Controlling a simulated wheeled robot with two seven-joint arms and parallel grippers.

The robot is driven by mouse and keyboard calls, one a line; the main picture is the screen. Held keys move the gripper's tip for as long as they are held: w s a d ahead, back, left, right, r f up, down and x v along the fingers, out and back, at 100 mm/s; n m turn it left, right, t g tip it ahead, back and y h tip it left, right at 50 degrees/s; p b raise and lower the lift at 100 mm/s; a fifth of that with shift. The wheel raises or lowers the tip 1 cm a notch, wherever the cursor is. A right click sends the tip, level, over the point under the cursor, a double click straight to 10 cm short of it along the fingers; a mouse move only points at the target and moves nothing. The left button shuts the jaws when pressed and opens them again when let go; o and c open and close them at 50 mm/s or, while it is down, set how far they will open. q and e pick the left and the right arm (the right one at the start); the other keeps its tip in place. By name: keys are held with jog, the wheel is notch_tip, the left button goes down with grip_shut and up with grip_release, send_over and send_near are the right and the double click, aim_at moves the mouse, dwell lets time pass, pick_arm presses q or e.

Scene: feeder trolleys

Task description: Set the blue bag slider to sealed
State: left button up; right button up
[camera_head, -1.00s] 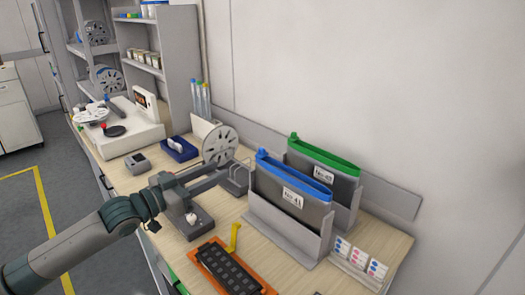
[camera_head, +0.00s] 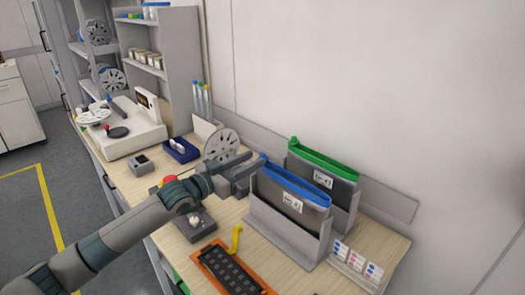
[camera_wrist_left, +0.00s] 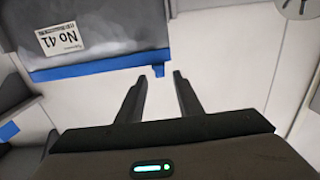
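The blue-topped bag (camera_head: 292,204) stands upright in a grey holder (camera_head: 283,236) with a white label on its front. Its blue seal strip (camera_head: 300,184) runs along the top, and a small blue slider (camera_head: 263,157) sits at the left end. In the left wrist view the strip (camera_wrist_left: 95,68) shows with the slider (camera_wrist_left: 159,70) at its right end. My left gripper (camera_head: 254,161) is at that end of the bag. Its fingers (camera_wrist_left: 160,76) are apart, with the slider between or just beyond the tips; contact cannot be told. My right gripper is not in view.
A green-topped bag (camera_head: 325,163) stands behind the blue one. A reel (camera_head: 221,145) is behind my left gripper. An orange-edged black tray (camera_head: 228,268) with a yellow handle lies in front. White cards (camera_head: 354,262) stand at the right.

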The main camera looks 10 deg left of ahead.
aim_at(261, 156)
pick_arm(q)
jog(key=shift+p+x, duration=0.55)
jog(key=shift+x, duration=2.1)
grip_shut()
